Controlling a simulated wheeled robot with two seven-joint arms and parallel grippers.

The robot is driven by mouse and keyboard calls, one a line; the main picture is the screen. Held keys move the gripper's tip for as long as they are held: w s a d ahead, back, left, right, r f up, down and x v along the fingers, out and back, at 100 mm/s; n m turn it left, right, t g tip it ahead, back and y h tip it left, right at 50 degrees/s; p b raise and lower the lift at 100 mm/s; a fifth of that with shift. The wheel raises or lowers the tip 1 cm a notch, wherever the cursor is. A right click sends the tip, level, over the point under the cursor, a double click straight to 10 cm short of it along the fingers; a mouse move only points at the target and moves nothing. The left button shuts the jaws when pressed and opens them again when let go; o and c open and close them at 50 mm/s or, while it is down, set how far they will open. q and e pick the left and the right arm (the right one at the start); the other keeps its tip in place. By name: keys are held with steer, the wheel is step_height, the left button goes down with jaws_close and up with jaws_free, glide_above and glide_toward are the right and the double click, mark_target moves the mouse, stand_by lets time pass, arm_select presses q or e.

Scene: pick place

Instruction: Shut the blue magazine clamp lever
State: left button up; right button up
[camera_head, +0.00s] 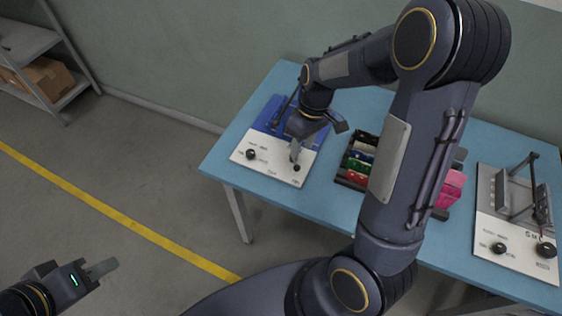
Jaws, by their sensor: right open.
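The device with a blue back part (265,116) and a white front panel (268,172) sits on the left of the blue table. A dark bar (286,106), perhaps its clamp lever, rises at a slant from the blue part. My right gripper (317,140) is open over the right side of this device, with its fingers spread near the panel's right edge. It hides part of the device, and I cannot tell whether it touches anything. My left gripper (98,270) is low at the left, away from the table; its jaw state is unclear.
A dark tray (349,181) with several coloured items sits mid-table, partly behind my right arm. A second device, with a grey clamp (520,195) and white panel (515,248), stands at the right. The blue table (232,148) has a free left edge. A shelf (28,40) stands far left.

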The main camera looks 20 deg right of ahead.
mark_target(298, 166)
steer(key=f, duration=0.2)
steer(key=a+f, duration=0.1)
steer(key=f, duration=0.4)
steer(key=shift+s+a+f, duration=0.15)
steer(key=shift+s, duration=0.15)
